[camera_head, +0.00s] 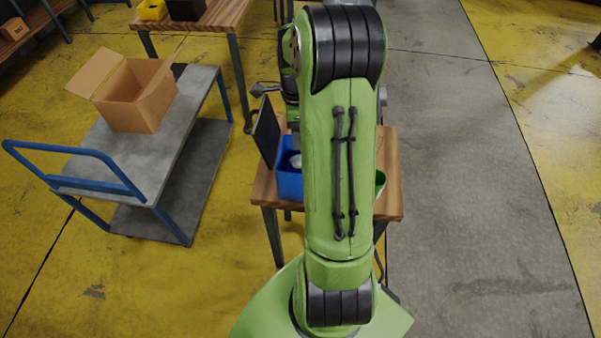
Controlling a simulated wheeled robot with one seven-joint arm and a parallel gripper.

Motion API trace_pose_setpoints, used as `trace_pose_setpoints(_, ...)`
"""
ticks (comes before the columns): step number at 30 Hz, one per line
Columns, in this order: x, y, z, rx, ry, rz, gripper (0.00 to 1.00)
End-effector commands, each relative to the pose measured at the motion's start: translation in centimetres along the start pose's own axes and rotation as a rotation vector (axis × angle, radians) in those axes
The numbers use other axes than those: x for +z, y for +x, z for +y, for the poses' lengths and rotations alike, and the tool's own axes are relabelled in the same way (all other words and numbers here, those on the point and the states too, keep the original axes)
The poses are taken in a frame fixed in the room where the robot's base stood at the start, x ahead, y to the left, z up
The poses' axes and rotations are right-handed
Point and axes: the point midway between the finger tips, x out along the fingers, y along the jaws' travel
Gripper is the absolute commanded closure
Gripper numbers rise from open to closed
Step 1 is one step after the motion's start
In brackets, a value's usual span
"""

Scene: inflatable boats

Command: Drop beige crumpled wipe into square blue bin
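The square blue bin (288,183) stands on a small wooden table, partly hidden behind my green arm. A small pale thing (296,161) shows at the bin's opening, beside my arm; I cannot tell whether it is the beige crumpled wipe or whether it lies inside. No other thing that could be the wipe shows. My arm reaches over the table and covers most of it. My gripper is hidden behind the arm, so its fingers and anything in them do not show.
The wooden table (391,155) also bears a green container (380,181), mostly hidden by my arm. A dark flat panel (266,132) stands at the table's left. A grey cart (186,115) with an open cardboard box (139,105) is further left. The grey floor at right is clear.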

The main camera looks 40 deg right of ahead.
Motion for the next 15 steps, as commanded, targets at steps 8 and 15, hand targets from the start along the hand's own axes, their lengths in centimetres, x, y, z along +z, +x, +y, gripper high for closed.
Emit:
trace_pose_setpoints(8, 0.0, 0.0, 0.0, 0.0, 0.0, 0.0, 0.26)
trace_pose_setpoints(15, 0.0, -3.9, -0.1, -0.005, 0.0, 0.0, 0.26)
